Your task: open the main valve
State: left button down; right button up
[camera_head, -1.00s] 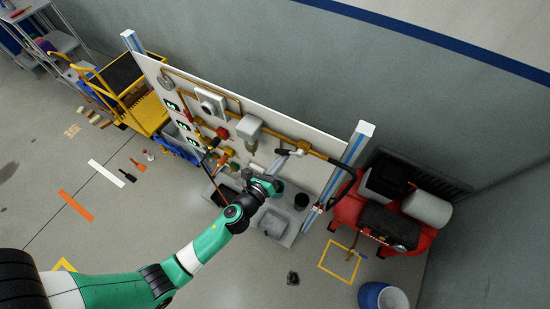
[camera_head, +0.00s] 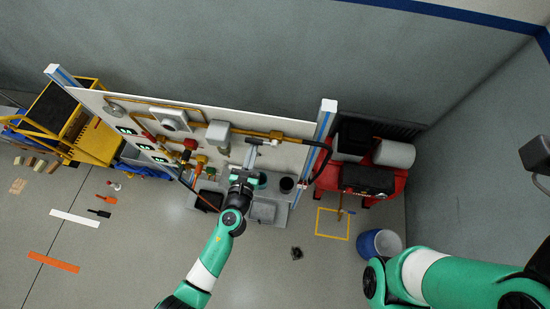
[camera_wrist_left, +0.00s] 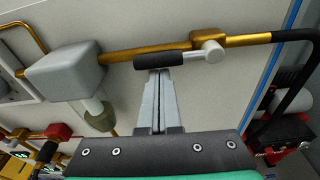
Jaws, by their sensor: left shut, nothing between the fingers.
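The valve (camera_wrist_left: 210,45) sits on the brass pipe at the top of the panel. Its lever has a black grip (camera_wrist_left: 158,60) that points left, along the pipe, in the left wrist view. In the head view the lever (camera_head: 255,141) shows small at the panel's upper right. My left gripper (camera_head: 249,154) is in front of it. In the left wrist view its fingers (camera_wrist_left: 158,76) are shut and empty, their tips at the lower edge of the black grip. I cannot tell whether they touch it. My right arm shows at the lower right, but I cannot make out its gripper.
A grey box (camera_head: 218,133) sits on the pipe left of the lever; red fittings (camera_head: 190,143) lie further left. A black hose (camera_head: 322,160) curves down at the right. A red compressor (camera_head: 360,180) and blue barrel (camera_head: 379,243) stand right. The floor in front is mostly clear.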

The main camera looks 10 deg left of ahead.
dwell(0.3)
pick_arm(q)
notch_tip(320, 180, down, 5)
jog(key=b, duration=0.5)
jog(key=s+r+p, duration=0.2)
jog(key=s+p, duration=0.1)
jog(key=s, duration=0.6)
jog(key=shift+d+r, duration=0.15)
jog(key=shift+r, duration=0.1)
